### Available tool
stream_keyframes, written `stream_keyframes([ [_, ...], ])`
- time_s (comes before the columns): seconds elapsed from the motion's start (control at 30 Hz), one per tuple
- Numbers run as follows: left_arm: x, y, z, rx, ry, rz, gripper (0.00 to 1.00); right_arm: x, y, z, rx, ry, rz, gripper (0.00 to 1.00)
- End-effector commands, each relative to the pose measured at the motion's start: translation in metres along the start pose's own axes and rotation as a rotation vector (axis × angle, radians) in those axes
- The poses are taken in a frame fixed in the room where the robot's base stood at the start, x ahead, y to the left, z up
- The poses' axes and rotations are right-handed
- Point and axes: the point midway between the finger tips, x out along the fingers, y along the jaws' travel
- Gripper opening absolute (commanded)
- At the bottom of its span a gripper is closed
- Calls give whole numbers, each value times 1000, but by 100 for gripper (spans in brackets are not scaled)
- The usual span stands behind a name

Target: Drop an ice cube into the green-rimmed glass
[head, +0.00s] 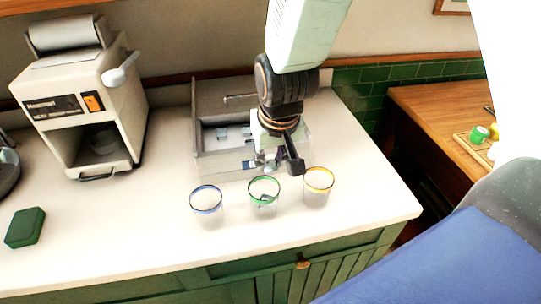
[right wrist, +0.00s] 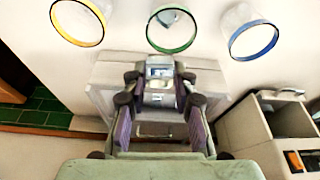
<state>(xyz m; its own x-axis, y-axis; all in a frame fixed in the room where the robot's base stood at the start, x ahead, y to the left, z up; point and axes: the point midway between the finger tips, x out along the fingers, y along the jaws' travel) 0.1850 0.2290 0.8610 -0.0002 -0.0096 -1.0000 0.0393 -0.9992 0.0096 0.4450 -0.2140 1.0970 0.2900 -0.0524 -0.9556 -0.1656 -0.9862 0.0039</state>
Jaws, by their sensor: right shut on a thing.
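The green-rimmed glass (head: 264,192) stands on the white counter between the blue-rimmed glass (head: 206,200) and the yellow-rimmed glass (head: 318,182). A small grey shape shows inside it, also in the right wrist view (right wrist: 172,42); I cannot tell clearly what it is. My right gripper (head: 277,163) is just behind this glass, over the front of the ice bin (head: 205,170). In the right wrist view its fingers are shut on a pale ice cube (right wrist: 160,71). My left gripper is out of view.
A cream machine (head: 118,100) stands at the back left, with a dark green box (head: 25,228) in front of it. Several ice cubes lie in the bin. A wooden side table (head: 430,105) is at the right.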

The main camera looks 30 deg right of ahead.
Motion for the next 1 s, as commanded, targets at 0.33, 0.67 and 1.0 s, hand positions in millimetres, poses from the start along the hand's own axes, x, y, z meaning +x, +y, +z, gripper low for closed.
stream_keyframes([
  [0.33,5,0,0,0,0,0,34,5,0,1,1,1,0,2],
  [0.67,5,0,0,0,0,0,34,5,0,1,0,1,0,52],
  [1.0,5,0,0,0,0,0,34,3,0,1,0,2,0,54],
])
